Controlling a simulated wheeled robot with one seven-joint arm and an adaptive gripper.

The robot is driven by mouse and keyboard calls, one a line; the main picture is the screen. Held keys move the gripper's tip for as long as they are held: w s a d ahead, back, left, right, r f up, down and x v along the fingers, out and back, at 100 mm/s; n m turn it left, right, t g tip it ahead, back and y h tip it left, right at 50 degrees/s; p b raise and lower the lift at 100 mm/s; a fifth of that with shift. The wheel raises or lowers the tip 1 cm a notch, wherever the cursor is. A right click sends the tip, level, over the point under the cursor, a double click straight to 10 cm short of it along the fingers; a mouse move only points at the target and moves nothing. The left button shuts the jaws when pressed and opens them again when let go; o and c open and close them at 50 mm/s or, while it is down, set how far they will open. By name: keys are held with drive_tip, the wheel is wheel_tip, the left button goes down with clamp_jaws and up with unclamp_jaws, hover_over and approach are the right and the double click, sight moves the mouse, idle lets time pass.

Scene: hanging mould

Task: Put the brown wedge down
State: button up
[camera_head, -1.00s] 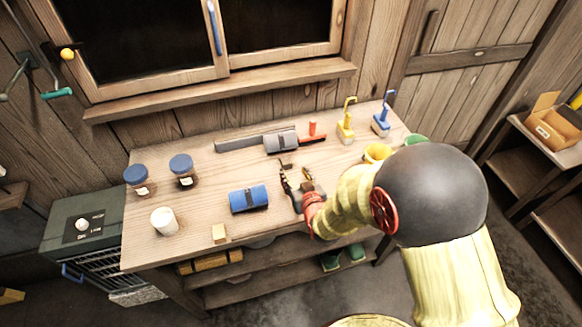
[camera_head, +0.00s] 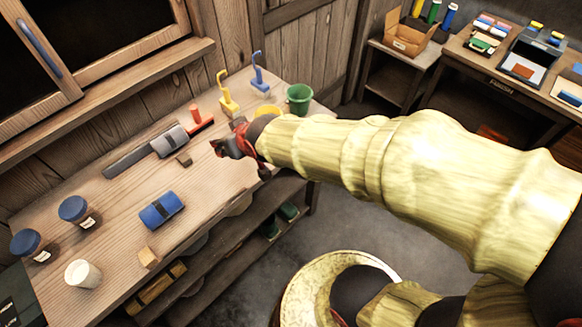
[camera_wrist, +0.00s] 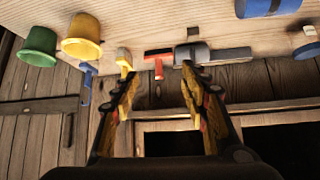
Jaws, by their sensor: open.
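A small dark brown block, which I take as the brown wedge (camera_head: 184,160), lies on the workbench (camera_head: 110,210) just in front of the grey cylindrical piece (camera_head: 170,142). It also shows at the top of the wrist view (camera_wrist: 193,33), apart from my fingers. My gripper (camera_head: 225,147) is to the right of the block in the head view and seems to be above the bench. In the wrist view my gripper (camera_wrist: 158,76) has its two fingers spread, with nothing held between them.
Yellow (camera_head: 229,98) and blue (camera_head: 260,78) hooked items and a green bucket (camera_head: 299,98) stand at the bench's far right.

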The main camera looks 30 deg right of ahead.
drive_tip(key=s+d+r+g, duration=0.1)
drive_tip(key=s+d+r, duration=0.2)
drive_tip(key=s, duration=0.7)
drive_tip(key=s+d+r+m+g+h, duration=0.1)
drive_tip(key=s+d+r+g, duration=0.1)
drive_tip(key=s, duration=0.8)
wheel_tip(320, 180, up, 2)
drive_tip(key=shift+d+r+g, duration=0.15)
drive_tip(key=shift+d+g, duration=0.15)
drive_tip(key=shift+d, duration=0.4)
